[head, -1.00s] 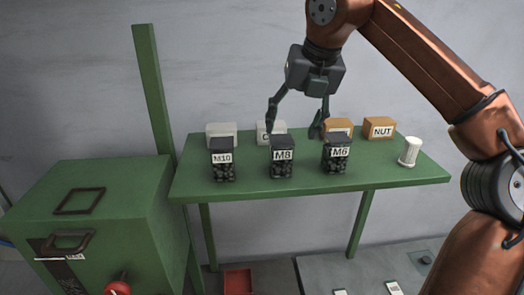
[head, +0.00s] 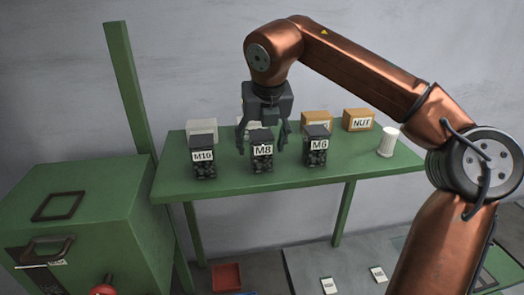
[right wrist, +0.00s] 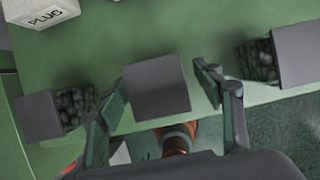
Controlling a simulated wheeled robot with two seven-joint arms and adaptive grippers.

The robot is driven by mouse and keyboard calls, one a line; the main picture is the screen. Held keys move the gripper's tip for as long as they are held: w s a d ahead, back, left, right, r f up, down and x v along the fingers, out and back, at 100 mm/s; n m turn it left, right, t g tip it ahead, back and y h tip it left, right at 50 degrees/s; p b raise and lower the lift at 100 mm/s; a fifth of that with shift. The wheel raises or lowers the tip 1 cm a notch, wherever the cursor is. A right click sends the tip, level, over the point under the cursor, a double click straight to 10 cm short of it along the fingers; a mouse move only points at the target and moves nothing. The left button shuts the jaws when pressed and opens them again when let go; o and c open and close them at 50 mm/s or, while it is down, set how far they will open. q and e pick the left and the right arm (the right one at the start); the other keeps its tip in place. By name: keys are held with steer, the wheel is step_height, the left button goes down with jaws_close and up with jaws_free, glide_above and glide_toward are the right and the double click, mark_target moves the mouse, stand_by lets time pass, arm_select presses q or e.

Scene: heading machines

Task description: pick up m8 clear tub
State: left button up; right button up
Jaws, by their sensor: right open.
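The M8 clear tub (head: 262,156) stands upright on the green shelf, in the middle of a front row of three tubs. It has a dark lid, a white M8 label and dark pieces inside. My right gripper (head: 263,140) is open, with its fingers pointing down on either side of the tub's top. In the right wrist view the tub's grey lid (right wrist: 155,87) lies between the two open fingertips (right wrist: 160,88), with a visible gap on each side. My left gripper is not in view.
The M10 tub (head: 204,160) stands to the left and the M6 tub (head: 316,150) to the right, both close by. Behind are a pale box (head: 202,129) and brown boxes, one marked NUT (head: 359,120). A white cylinder (head: 388,141) stands at the shelf's right.

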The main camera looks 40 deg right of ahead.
steer(key=shift+c, duration=0.3)
steer(key=c, duration=1.6)
